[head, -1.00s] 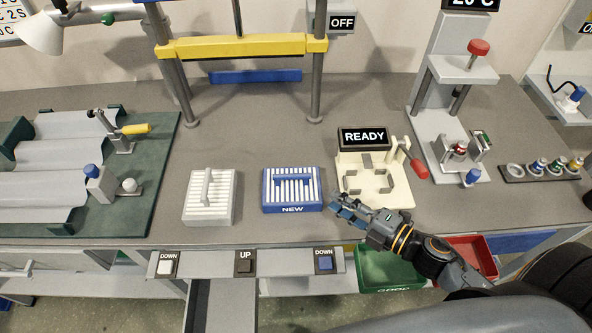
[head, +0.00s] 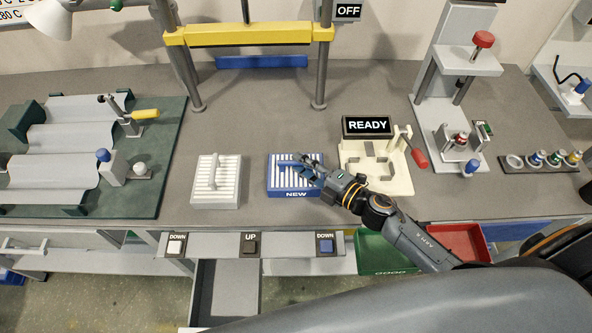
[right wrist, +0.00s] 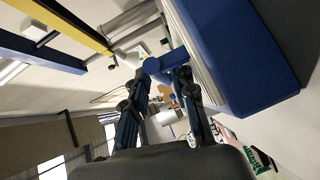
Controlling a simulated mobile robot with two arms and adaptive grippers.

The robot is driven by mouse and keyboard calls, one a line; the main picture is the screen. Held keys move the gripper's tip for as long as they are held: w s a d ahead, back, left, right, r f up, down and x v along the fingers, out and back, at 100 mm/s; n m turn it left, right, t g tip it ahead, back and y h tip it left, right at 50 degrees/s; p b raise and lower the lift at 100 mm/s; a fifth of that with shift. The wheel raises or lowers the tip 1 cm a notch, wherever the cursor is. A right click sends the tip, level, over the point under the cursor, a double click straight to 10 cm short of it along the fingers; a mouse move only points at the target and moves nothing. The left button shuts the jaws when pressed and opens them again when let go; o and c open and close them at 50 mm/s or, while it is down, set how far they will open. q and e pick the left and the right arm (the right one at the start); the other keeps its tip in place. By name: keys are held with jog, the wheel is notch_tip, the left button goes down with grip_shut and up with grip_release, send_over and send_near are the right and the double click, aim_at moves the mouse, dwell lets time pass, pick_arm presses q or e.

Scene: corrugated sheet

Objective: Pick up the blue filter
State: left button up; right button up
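The blue filter (head: 279,191), a blue frame with white slats, a raised blue handle and a "NEW" label, lies on the grey bench. My right gripper (head: 308,167) is over the filter's right half, reaching in from the right and hiding part of it. In the right wrist view the filter (right wrist: 245,60) fills the upper right. Its blue handle (right wrist: 166,58) is just ahead of the fingertips (right wrist: 166,80). The fingers are apart with a gap between them. I cannot tell whether they touch the handle. My left gripper is not in view.
A white-grey filter (head: 216,184) lies left of the blue one. A cream fixture (head: 387,181) with a READY sign (head: 368,126) stands close on the right. A press frame with a yellow bar (head: 250,33) rises behind. DOWN/UP buttons (head: 250,244) line the front edge.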

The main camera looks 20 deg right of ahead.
jog(key=shift+x, duration=1.05)
jog(key=shift+s, duration=0.1)
jog(key=shift+c, duration=0.3)
grip_shut()
